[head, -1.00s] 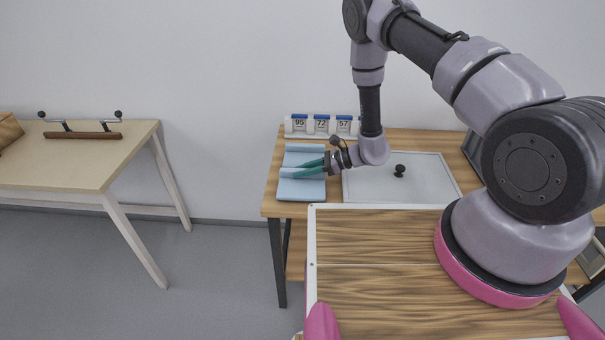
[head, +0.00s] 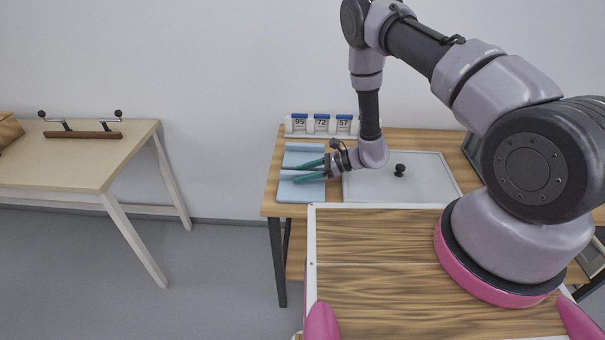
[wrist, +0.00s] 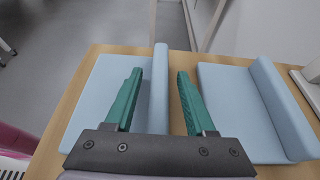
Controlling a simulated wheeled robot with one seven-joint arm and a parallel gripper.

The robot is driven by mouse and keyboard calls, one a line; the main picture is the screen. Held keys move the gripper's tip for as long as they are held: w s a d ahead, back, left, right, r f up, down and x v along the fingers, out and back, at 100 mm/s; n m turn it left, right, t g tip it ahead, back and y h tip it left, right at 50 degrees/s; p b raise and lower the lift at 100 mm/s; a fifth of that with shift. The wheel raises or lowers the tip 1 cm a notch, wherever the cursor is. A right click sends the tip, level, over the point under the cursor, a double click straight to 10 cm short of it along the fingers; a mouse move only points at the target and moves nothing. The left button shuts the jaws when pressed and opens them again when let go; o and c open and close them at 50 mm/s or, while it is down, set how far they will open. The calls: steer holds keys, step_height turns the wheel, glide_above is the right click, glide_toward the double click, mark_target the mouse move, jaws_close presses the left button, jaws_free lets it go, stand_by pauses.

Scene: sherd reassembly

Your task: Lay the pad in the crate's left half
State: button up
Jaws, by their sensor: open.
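Two light blue pieces, each a flat sheet with a raised ridge along one side, lie on the wooden table; I cannot tell whether either is the pad. The nearer piece (head: 306,193) also shows at left in the wrist view (wrist: 92,108). The farther piece (head: 303,149) is at right in the wrist view (wrist: 232,105). My gripper (head: 293,174) is open. In the wrist view its green fingers (wrist: 159,74) stand on either side of the nearer piece's ridge, with nothing clearly gripped. I cannot make out a crate.
Numbered white holders (head: 321,125) stand at the table's back. A grey panel with a black knob (head: 400,170) lies right of the blue pieces. A dark frame (head: 472,150) is farther right. A separate pale table (head: 70,165) stands at left, with clear floor between.

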steer(key=v, duration=1)
steer(key=shift+s+d, duration=0.3)
steer(key=shift+d, duration=0.1)
